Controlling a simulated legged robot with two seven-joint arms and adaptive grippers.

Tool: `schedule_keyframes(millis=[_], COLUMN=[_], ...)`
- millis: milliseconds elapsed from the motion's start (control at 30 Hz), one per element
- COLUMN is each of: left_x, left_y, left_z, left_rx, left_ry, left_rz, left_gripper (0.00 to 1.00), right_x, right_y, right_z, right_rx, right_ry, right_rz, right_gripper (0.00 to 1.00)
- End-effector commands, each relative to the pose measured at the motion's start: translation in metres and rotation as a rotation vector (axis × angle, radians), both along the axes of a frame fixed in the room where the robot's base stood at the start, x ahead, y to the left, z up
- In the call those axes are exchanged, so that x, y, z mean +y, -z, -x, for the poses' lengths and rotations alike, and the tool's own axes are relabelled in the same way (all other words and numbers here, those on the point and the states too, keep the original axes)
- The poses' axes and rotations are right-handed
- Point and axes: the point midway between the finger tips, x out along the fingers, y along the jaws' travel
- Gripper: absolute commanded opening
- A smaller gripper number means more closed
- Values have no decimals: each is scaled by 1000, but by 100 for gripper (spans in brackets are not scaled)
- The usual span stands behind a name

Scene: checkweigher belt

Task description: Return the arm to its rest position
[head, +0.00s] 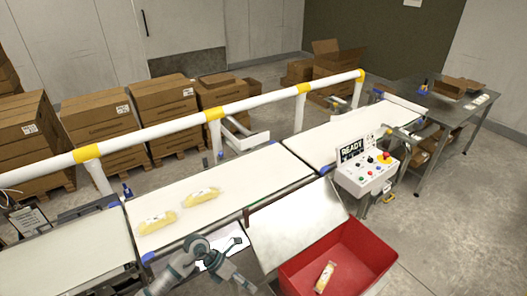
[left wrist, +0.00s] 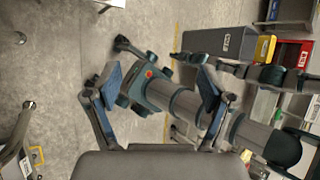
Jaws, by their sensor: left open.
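My left arm comes in at the bottom of the head view, and its gripper (head: 240,277) hangs over the near side of the belt, left of the red bin. In the left wrist view the two fingers of this gripper (left wrist: 157,88) stand wide apart with nothing between them. Behind them are grey and teal links of my own body and the concrete floor. My right gripper cannot be made out in either view.
Two yellow packs (head: 158,222) (head: 202,194) lie on the white belt (head: 250,165). A red bin (head: 361,248) holds one pack (head: 325,277). A control box (head: 366,178) with a READY screen stands behind the bin. A white guard rail (head: 255,103) runs along the far side.

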Motion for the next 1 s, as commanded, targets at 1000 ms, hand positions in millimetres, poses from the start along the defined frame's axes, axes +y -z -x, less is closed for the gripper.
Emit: schedule_keyframes(millis=[1000], left_x=[171], left_y=[478], left_z=[191], left_rx=[1294], left_ry=[-2706], left_rz=[669], left_gripper=[82], right_x=[-6], right_y=[0], right_z=[7], right_rx=[9], right_ry=[-3], right_rz=[7], right_gripper=[0])
